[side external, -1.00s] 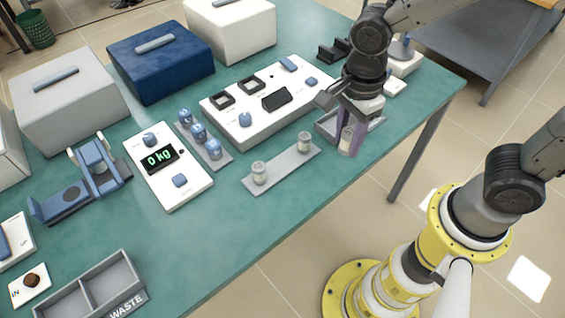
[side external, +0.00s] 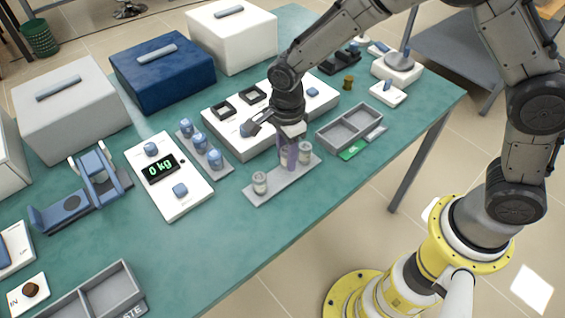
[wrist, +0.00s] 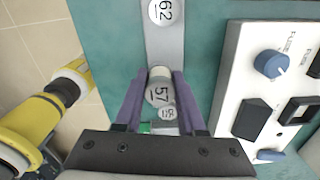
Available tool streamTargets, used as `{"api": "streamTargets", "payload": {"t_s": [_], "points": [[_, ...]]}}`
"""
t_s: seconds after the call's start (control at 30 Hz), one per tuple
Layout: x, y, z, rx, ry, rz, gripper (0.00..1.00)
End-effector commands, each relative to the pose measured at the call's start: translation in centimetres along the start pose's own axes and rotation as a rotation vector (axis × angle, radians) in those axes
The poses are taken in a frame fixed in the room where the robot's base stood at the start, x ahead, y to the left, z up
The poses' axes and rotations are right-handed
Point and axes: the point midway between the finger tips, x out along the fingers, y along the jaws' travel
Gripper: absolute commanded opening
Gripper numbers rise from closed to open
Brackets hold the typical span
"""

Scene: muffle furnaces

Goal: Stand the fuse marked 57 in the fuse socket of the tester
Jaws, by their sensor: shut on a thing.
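The fuse marked 57 (wrist: 158,88) is a pale cylinder between my gripper's purple fingers in the wrist view. My gripper (side external: 287,158) is shut on it over the middle of the grey fuse rack (side external: 283,187). Whether the fuse touches the rack I cannot tell. A fuse marked 62 (wrist: 163,12) stands at the rack's left end in the side view (side external: 260,183). Another fuse (side external: 305,153) stands at the right end. A long white panel box (side external: 222,132) with black square frames and blue knobs lies behind; "FUSE" is lettered on it in the wrist view. I cannot single out its socket.
A white 0 kg scale (side external: 170,190) and a strip of blue-topped pieces (side external: 215,160) lie left of the rack. A grey divided tray (side external: 349,127) with a green tag (side external: 352,151) is to the right. The teal table's front (side external: 250,235) is clear.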

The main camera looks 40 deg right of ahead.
Motion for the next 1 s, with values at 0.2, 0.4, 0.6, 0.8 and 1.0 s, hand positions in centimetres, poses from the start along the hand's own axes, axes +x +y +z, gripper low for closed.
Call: {"api": "streamTargets", "payload": {"t_s": [0.2, 0.4, 0.6, 0.8, 1.0], "points": [[2.2, -0.8, 0.5, 0.000, 0.002, 0.004, 0.00], [3.9, -0.8, 0.5, 0.000, 0.000, 0.000, 0.00], [3.9, -0.8, 0.5, 0.000, 0.000, 0.000, 0.00], [4.4, -0.9, 0.5, 0.000, 0.000, 0.000, 0.00], [4.3, -0.8, 0.5, 0.000, 0.000, 0.000, 0.69]]}}
